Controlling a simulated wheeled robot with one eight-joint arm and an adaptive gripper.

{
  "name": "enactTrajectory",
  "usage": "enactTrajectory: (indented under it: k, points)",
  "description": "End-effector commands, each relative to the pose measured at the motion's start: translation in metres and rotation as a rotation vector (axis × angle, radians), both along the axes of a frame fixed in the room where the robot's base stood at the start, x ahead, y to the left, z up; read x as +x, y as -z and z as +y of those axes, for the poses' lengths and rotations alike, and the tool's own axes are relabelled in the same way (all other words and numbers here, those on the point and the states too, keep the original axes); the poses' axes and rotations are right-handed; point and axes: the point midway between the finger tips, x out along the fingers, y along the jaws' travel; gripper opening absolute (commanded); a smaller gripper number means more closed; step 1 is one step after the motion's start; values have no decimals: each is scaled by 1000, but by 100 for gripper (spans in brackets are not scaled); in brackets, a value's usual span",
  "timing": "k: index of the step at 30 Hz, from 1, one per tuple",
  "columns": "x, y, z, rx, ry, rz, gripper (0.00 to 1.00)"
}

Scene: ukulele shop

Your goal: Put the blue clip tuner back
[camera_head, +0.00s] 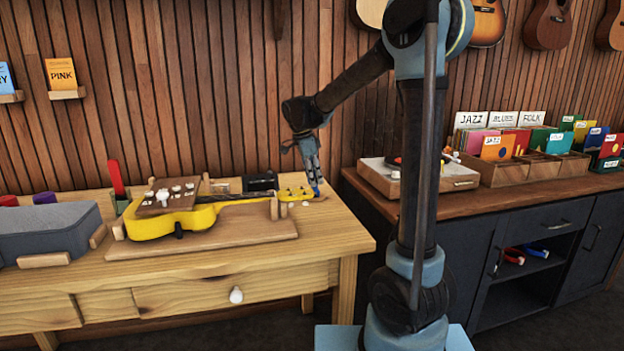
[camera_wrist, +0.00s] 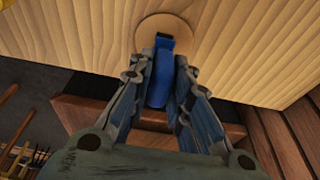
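The blue clip tuner (camera_wrist: 161,75) is between the two fingers of my gripper (camera_wrist: 167,62) in the wrist view, with both fingers close against its sides. Its dark top end is over a round pale wooden disc (camera_wrist: 190,27) on the bench top. Whether the tuner touches the disc is hard to tell. In the head view my gripper (camera_head: 314,180) points down at the right end of the workbench, with the tuner (camera_head: 317,191) small at its tips.
The ukulele lies on a wooden board (camera_head: 245,238) on the workbench (camera_head: 335,232). A grey padded case (camera_head: 45,230) is at left. A dark cabinet (camera_head: 525,216) at right bears a turntable (camera_head: 448,182) and record crates (camera_head: 545,168). A gap separates bench and cabinet.

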Motion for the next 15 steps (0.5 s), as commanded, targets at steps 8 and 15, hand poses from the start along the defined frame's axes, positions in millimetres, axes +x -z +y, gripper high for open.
enactTrajectory:
  k: [8, 15]
  points:
    - [0, 0, 0, 0, 0, 0, 36]
    - [-1, -7, 2, 0, -1, 0, 36]
